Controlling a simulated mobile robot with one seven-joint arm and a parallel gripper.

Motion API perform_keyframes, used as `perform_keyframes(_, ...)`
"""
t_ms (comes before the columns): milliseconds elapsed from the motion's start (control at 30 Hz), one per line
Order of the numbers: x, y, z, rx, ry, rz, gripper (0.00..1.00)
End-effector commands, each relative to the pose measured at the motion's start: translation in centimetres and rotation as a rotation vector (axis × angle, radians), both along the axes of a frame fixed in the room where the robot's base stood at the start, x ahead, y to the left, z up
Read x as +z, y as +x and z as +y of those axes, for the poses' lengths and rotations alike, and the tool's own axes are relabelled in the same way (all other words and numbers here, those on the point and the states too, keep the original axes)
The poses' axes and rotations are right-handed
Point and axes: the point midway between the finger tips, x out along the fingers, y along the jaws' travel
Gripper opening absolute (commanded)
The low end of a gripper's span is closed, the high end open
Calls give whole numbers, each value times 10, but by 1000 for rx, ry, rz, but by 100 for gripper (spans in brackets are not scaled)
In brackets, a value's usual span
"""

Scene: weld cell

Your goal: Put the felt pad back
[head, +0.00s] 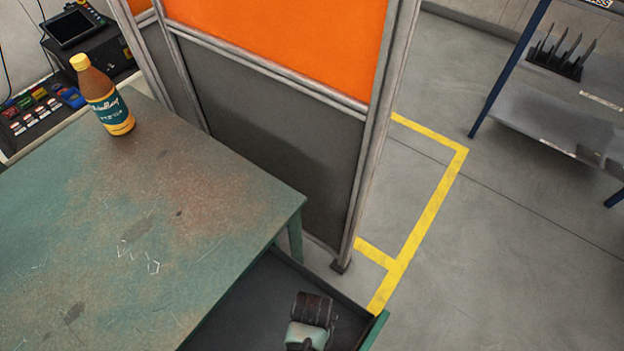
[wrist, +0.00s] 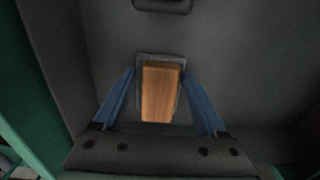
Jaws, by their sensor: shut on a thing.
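My gripper (wrist: 160,72) shows in the wrist view with its two blue fingers on either side of a wood-brown block (wrist: 160,95) with a grey border around it. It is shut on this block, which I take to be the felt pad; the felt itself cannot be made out. In the head view my wrist (head: 312,312) is low over the open dark drawer (head: 255,300) beside the green table. The fingers and the block are hidden there. Whether the block touches the drawer floor cannot be told.
The green table (head: 120,220) carries a brown bottle (head: 107,100) at its far left. An orange and grey screen (head: 270,120) stands behind the drawer. A dark object (wrist: 162,5) shows at the wrist view's top edge. Floor at right is clear up to a metal shelf (head: 550,125).

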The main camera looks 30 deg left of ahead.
Motion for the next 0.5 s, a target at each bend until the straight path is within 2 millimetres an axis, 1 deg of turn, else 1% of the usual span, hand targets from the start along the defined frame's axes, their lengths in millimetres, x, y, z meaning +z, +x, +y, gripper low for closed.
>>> perform_keyframes(233, -1, 0, 0, 0, 0, -1, 14)
perform_keyframes(333, -4, 0, 0, 0, 0, 0, 14)
perform_keyframes(367, -4, 0, 0, 0, 0, 0, 76)
perform_keyframes(400, -3, 0, 0, 0, 0, 0, 83)
perform_keyframes(500, -3, 0, 0, 0, 0, 0, 100)
